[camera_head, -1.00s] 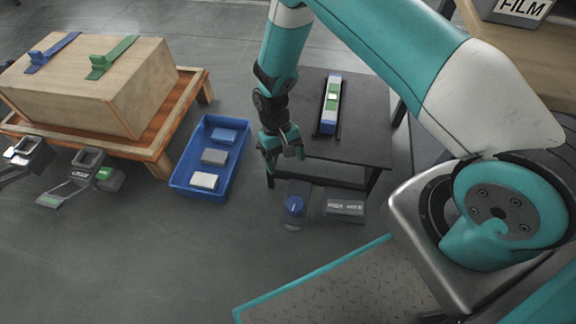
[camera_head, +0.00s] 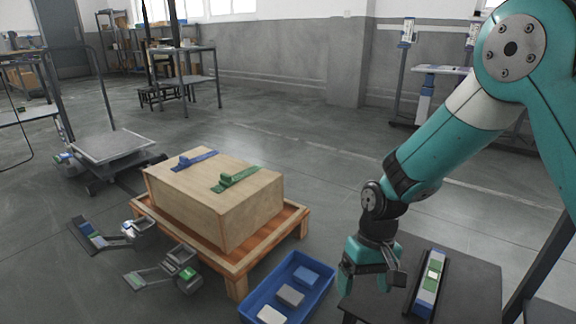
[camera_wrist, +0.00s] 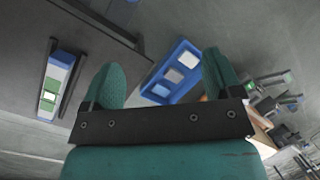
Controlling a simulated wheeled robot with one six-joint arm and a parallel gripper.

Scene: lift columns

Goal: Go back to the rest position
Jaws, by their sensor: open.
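My gripper (camera_head: 372,280) is open and empty. In the head view it hangs at the left edge of the dark table, close to the blue bin. In the wrist view my two teal fingers (camera_wrist: 165,82) stand wide apart with nothing between them. The dark table (camera_head: 470,285) carries a blue and white bar with a green patch (camera_head: 430,285), lying in a black holder. No rest position is marked in the frames.
A blue bin (camera_head: 322,292) with several blocks stands on the floor. A wooden box (camera_head: 240,215) with blue and green straps sits on an orange-brown pallet table (camera_head: 262,255). Grey devices (camera_head: 175,270) lie nearby. A flat cart (camera_head: 110,146) stands behind. Open floor lies at the back.

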